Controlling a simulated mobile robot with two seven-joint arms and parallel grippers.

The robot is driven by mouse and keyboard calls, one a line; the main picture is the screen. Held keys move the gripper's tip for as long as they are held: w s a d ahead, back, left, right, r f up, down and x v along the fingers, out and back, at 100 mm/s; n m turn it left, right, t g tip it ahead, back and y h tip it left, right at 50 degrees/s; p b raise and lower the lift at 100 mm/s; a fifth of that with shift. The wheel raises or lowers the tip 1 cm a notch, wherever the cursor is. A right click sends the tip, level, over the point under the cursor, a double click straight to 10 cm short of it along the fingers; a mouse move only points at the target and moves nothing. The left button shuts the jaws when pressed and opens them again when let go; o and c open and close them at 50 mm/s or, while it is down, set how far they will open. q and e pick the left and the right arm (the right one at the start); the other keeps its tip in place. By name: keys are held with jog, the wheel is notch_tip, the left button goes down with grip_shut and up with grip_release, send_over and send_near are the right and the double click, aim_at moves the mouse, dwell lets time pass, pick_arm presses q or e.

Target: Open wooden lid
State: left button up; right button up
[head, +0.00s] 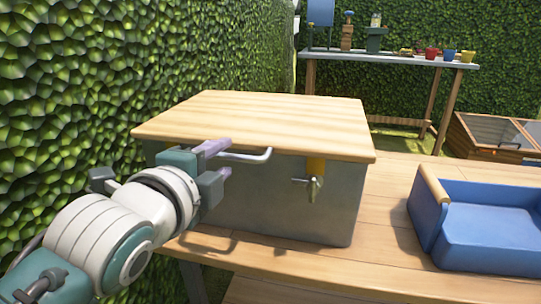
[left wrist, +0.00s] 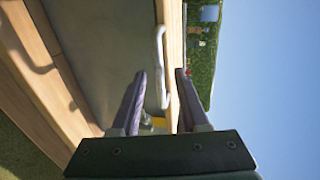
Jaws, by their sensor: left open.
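The wooden lid (head: 270,115) lies flat and closed on a grey metal box (head: 265,200) standing on the wooden table. A pale bar handle (head: 252,155) sits at the lid's front edge. It also shows in the left wrist view (left wrist: 160,65), beside the edge of the lid (left wrist: 174,45). My left gripper (head: 227,158) is open and empty at the front of the box, by the left end of the handle. In the left wrist view, the handle and lid edge lie between the lines of the two fingers (left wrist: 160,95). Contact cannot be told. My right gripper is not in view.
A blue tray (head: 490,240) stands on the table (head: 385,225) at the right. A hedge (head: 80,90) rises close on the left. A bench (head: 400,57) with pots stands behind.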

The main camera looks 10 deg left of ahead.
pick_arm(q)
jog(key=shift+b+x, duration=0.4)
jog(key=shift+x, duration=1)
jog(key=shift+c, duration=0.4)
grip_shut()
